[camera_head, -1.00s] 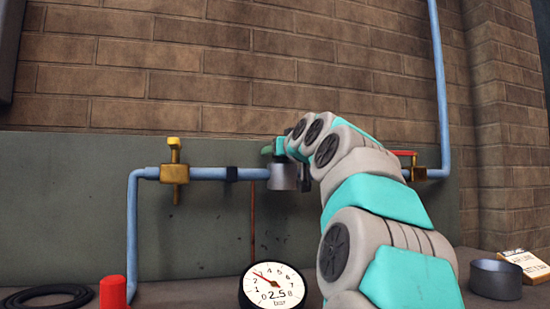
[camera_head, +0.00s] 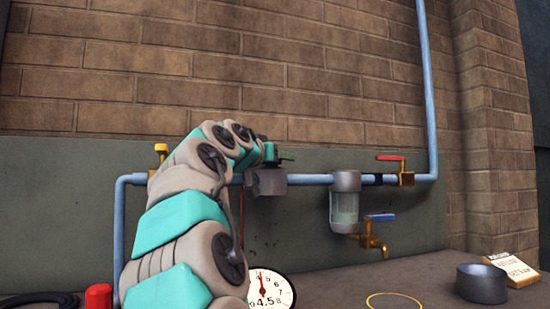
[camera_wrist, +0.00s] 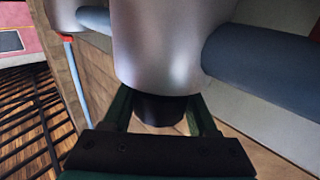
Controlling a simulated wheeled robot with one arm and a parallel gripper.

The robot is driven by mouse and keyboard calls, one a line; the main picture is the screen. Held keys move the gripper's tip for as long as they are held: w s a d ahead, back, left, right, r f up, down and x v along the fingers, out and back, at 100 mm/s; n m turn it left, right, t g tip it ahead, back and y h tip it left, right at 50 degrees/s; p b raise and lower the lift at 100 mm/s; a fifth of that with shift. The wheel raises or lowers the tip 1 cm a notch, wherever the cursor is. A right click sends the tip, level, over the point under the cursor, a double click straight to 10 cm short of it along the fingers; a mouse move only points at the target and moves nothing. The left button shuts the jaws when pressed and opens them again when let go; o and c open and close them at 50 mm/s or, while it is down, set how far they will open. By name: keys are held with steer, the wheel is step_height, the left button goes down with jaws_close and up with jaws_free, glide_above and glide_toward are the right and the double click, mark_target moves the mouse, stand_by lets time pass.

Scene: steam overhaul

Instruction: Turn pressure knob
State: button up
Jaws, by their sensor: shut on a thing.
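The silver pressure regulator body (camera_head: 270,181) sits on the blue pipe in the head view, partly behind my arm. Its dark knob (camera_wrist: 160,108) shows between the two green fingers of my gripper (camera_wrist: 161,112) in the wrist view. The gripper is shut on the knob. In the head view my gripper (camera_head: 272,154) is at the top of the regulator, and the knob is hidden there. The round white gauge (camera_head: 270,288) on the bench shows 4.5, its lower left side covered by my arm.
A glass-bodied filter (camera_head: 345,205) hangs from the pipe, with a blue-handled drain tap (camera_head: 373,236) below it. A red-handled valve (camera_head: 403,175) is at the right. A yellow ring (camera_head: 395,301), a grey cup (camera_head: 482,284) and a small card (camera_head: 513,268) lie on the bench.

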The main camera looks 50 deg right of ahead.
steer(key=shift+s+m+g, duration=0.1)
steer(key=shift+m+g, duration=0.4)
steer(key=shift+g, duration=0.3)
steer(key=o, duration=1.4)
steer(key=a, duration=0.2)
steer(key=s+a, duration=0.1)
steer(key=a, duration=0.2)
steer(key=a+b, duration=0.1)
steer(key=a, duration=0.1)
steer(key=shift+s+a, duration=0.25)
steer(key=shift+a, duration=0.1)
